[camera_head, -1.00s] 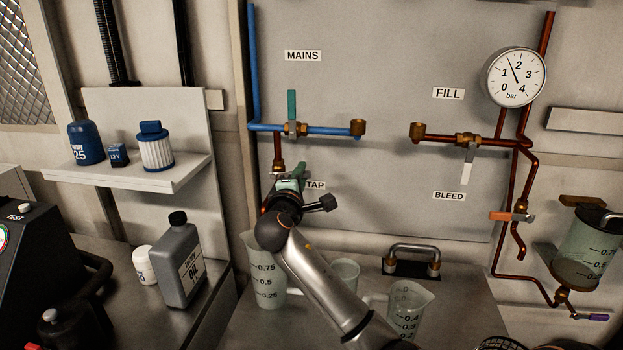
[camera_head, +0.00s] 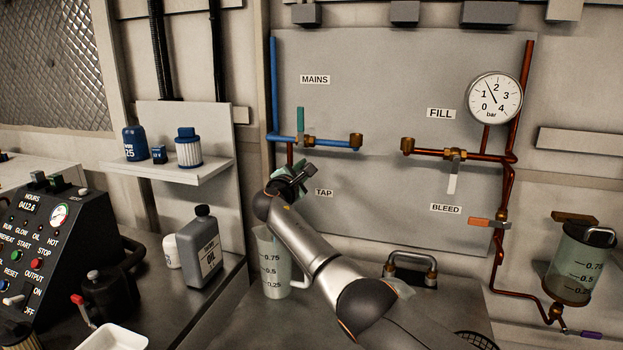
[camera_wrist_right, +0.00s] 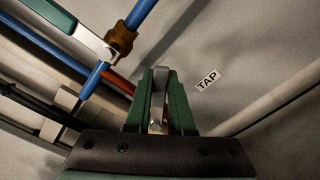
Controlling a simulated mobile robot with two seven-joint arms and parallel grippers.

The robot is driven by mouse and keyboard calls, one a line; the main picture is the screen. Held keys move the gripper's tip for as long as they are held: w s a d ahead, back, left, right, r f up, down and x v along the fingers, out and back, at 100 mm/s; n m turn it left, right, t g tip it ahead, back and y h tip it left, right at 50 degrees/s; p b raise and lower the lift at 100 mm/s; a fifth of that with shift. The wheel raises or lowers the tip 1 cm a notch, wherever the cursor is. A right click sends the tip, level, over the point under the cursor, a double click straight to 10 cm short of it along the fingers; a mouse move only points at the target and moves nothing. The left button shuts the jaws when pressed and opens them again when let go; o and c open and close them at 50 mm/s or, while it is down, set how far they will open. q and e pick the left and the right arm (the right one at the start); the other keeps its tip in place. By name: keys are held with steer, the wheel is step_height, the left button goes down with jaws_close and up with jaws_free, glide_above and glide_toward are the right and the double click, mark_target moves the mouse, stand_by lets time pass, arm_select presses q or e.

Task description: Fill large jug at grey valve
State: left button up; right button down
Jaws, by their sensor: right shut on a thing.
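The large jug (camera_head: 268,262), clear with 0.25 to 0.75 marks, stands upright on the counter below the TAP label, partly behind my right arm. Its liquid level is hard to tell. My right gripper (camera_head: 290,182) is up at the tap, left of the TAP label. In the right wrist view its green fingers (camera_wrist_right: 160,100) are shut on the grey valve lever (camera_wrist_right: 159,85). My wrist hides the tap's spout in the head view. My left gripper is not in view.
The blue mains pipe (camera_head: 325,143) with a green lever (camera_head: 300,120) runs above the tap. A grey oil bottle (camera_head: 201,245) stands left of the jug. A metal handle (camera_head: 410,266) and a copper pipe with a clear vessel (camera_head: 578,265) are at the right.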

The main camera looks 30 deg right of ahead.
steer(key=shift+w+a+r+n+p, duration=0.25)
steer(key=shift+r+n+p, duration=0.2)
steer(key=shift+n, duration=0.35)
steer(key=shift+w+a+r+n+p, duration=0.2)
steer(key=shift+w+r+n+p, duration=0.15)
steer(key=shift+n, duration=0.55)
steer(key=shift+f, duration=0.1)
steer(key=c, duration=0.8)
jaws_free()
steer(key=shift+a, duration=0.1)
steer(key=p+v, duration=0.1)
steer(key=v, duration=1.1)
steer(key=shift+s+a, duration=0.15)
